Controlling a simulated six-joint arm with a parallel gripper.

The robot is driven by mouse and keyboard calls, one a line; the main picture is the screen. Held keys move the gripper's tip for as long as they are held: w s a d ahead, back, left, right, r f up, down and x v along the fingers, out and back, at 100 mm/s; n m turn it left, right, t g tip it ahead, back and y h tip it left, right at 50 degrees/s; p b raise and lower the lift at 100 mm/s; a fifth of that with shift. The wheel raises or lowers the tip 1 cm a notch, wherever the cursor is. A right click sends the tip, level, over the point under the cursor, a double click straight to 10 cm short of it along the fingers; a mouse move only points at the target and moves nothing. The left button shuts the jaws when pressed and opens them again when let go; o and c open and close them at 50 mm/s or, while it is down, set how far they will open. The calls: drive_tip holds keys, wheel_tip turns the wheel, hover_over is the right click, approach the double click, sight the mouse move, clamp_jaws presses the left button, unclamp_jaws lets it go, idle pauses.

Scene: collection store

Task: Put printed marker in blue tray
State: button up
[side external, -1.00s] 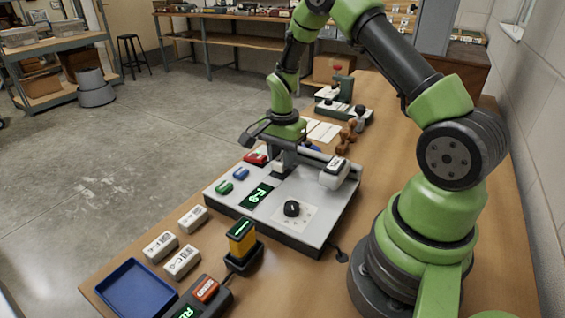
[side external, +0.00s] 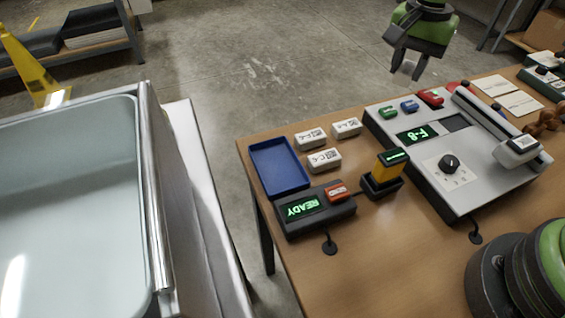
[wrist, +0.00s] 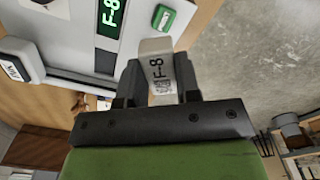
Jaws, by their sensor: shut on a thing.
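A white marker block (wrist: 157,70) printed F-8 with a square code is held between the two dark fingers of my gripper (wrist: 159,84) in the wrist view. In the side external view my gripper (side external: 406,66) is at the top, raised beyond the far edge of the printing machine; I cannot make out the marker there. The blue tray (side external: 278,167) lies empty at the table's left corner, well to the left of and nearer than my gripper.
Several white marker blocks (side external: 324,160) lie right of the tray. The printing machine (side external: 455,185) shows F-8. A large pale basin (side external: 70,200) stands left, across a gap.

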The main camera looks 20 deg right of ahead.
drive_tip(key=w+a+f+n, duration=0.1)
drive_tip(key=a+n, duration=0.6)
drive_tip(key=a, duration=0.8)
drive_tip(key=n, duration=0.4)
hover_over(279, 170)
wheel_tip(279, 170, down, 10)
drive_tip(key=shift+f, duration=0.45)
drive_tip(key=shift+f, duration=0.1)
drive_tip(key=o, duration=0.7)
